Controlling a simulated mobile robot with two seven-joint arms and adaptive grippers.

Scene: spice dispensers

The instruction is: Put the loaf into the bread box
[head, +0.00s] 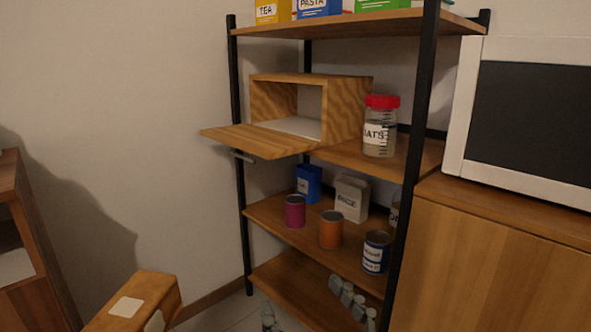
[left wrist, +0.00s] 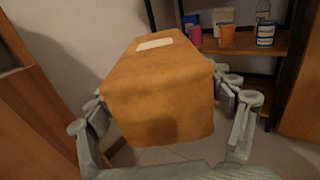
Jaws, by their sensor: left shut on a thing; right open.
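The loaf (head: 138,297) is a brown block with pale patches, at the bottom left of the head view. It fills the middle of the left wrist view (left wrist: 158,98). My left gripper (left wrist: 163,95) is shut on the loaf, with grey fingers on both sides of it; the loaf is held up off the floor. The wooden bread box (head: 348,108) stands on a rack shelf, its front flap (head: 255,142) folded down and its inside looking empty. The loaf is lower and left of it. My right gripper (head: 305,298) is open at the bottom, low in front of the rack.
A red-lidded oats jar (head: 379,128) stands right of the bread box. Tins and boxes, including a rice box (head: 351,198), fill the shelf below. A black rack post (head: 237,150) is beside the flap. A wooden cabinet (head: 28,250) is at left.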

